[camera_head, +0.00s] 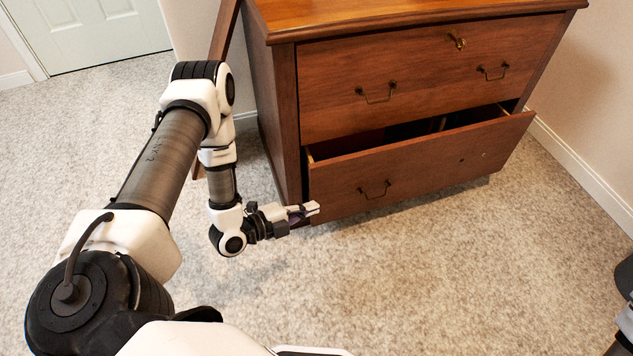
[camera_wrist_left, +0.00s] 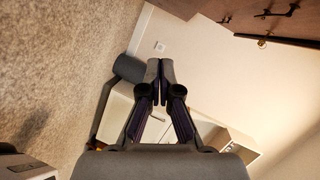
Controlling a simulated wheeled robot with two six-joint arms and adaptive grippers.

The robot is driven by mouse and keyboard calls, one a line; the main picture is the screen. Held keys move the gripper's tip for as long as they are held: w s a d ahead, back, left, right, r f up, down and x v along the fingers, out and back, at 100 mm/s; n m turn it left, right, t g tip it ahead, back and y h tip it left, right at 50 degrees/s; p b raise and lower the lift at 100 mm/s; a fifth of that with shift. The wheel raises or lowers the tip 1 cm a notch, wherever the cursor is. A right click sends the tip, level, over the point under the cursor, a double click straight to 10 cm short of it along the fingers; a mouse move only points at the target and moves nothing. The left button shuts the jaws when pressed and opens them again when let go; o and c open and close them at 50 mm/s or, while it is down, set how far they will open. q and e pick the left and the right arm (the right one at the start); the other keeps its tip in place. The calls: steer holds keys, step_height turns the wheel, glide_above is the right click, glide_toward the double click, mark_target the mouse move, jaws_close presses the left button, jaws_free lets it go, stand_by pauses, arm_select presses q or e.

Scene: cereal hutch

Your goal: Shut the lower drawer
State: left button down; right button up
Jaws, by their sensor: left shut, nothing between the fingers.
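A brown wooden cabinet (camera_head: 285,120) stands ahead of me. Its lower drawer (camera_head: 420,172) is pulled partly out, with a gap showing above its front. The upper drawer (camera_head: 425,80) is closed. My left gripper (camera_head: 313,208) is shut and empty, by the lower left corner of the lower drawer's front. I cannot tell whether it touches the wood. In the left wrist view the shut fingers (camera_wrist_left: 160,72) show nothing between them.
Carpet (camera_head: 450,270) lies clear in front of the cabinet. A wall with a white baseboard (camera_head: 580,165) is at right, and a pale door (camera_head: 90,30) is at back left. The left wrist view shows a grey cylinder (camera_wrist_left: 130,68) and a wall outlet (camera_wrist_left: 160,46).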

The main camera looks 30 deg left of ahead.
arm_select(q)
steer(key=w+a+r+m+t+h+b, duration=0.1)
steer(key=w+m+b, duration=0.3)
steer(key=w, duration=0.7)
steer(key=a+t+b, duration=0.1)
steer(key=b, duration=0.1)
steer(key=shift+w+r+t+b, duration=0.2)
steer(key=shift+t+b, duration=0.1)
steer(key=shift+b, duration=0.1)
arm_select(e)
step_height(320, 180, down, 9)
steer(key=shift+r, duration=0.2)
